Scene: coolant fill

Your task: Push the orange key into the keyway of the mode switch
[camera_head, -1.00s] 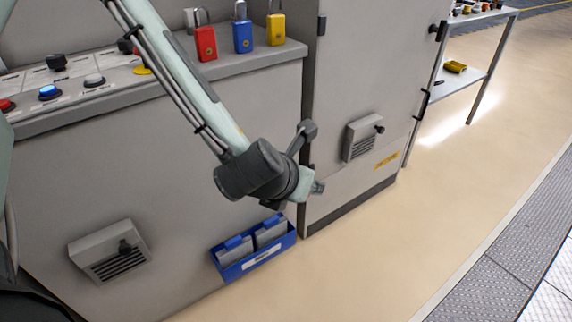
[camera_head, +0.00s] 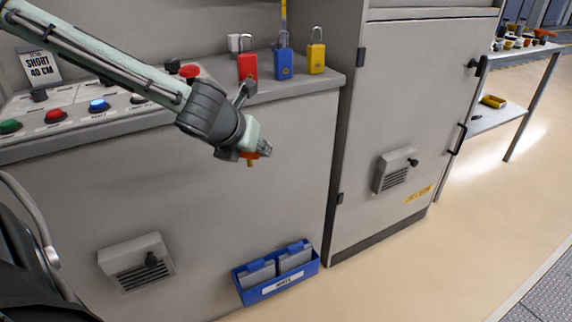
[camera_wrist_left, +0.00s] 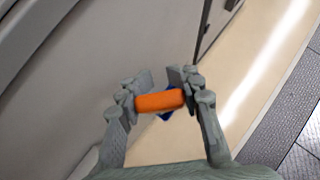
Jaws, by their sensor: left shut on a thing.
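My left gripper (camera_head: 264,150) is in the air in front of the grey console, below its front edge. It is shut on the orange key (camera_head: 250,160). In the left wrist view the orange key (camera_wrist_left: 160,101) lies crosswise between the two fingers of the gripper (camera_wrist_left: 160,92), with its orange grip facing the camera. The mode switch cannot be told apart for certain among the controls on the console top; a black knob (camera_head: 38,95) stands at the left, and my arm covers part of the panel. My right gripper is not in view.
Red (camera_head: 247,66), blue (camera_head: 284,62) and yellow (camera_head: 316,58) padlocks stand on the console's right end. Colored buttons, such as a lit blue one (camera_head: 99,105), sit on the panel. A tall grey cabinet (camera_head: 420,80) stands right of the console. A blue bin (camera_head: 277,280) hangs low.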

